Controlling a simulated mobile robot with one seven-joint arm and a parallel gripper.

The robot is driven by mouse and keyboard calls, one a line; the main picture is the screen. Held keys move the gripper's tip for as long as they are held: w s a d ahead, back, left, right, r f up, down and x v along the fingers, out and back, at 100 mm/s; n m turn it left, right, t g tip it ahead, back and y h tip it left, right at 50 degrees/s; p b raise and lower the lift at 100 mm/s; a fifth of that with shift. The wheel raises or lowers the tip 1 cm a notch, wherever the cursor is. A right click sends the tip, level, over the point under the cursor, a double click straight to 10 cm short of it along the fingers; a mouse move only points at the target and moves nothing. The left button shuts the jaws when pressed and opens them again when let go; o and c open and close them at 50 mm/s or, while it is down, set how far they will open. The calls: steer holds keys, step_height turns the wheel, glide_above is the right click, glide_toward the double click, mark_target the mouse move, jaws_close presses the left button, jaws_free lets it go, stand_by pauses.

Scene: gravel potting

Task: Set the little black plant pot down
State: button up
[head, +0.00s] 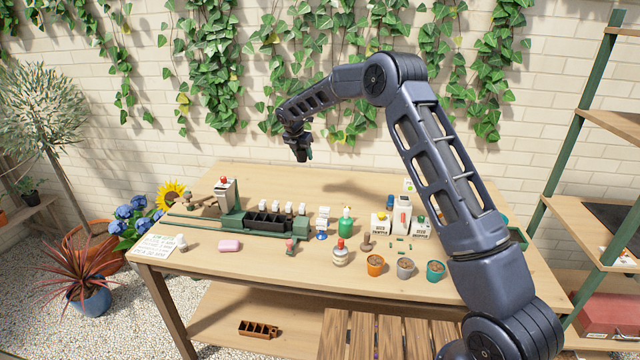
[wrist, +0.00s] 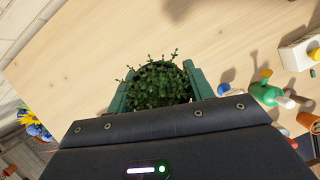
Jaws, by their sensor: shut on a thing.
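My gripper (head: 300,148) hangs above the back middle of the wooden table (head: 345,185), in front of the brick wall. In the wrist view its two green fingers (wrist: 158,82) are closed on either side of the little black plant pot. The pot's leafy green plant (wrist: 158,84) fills the space between them and hides most of the pot; only a dark rim shows behind the leaves. In the head view the pot is a small dark shape at the gripper's end, hard to separate from it. It looks clear of the tabletop.
A green rig with a row of black pots (head: 268,222) stands on the table's left half. A green spray bottle (head: 345,221), white boxes (head: 381,224), and orange (head: 375,265), grey (head: 405,268) and green (head: 435,271) pots stand toward the right. The table's back middle is bare.

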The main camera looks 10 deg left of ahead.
steer(key=m, duration=0.2)
glide_above(346, 203)
steer(key=s+a, duration=0.1)
steer(key=shift+h, duration=0.3)
steer(key=f, duration=1.9)
steer(key=shift+s+f, duration=0.2)
steer(key=shift+f, duration=0.2)
steer(key=shift+f, duration=0.15)
steer(key=o, duration=1)
steer(key=shift+o, duration=0.2)
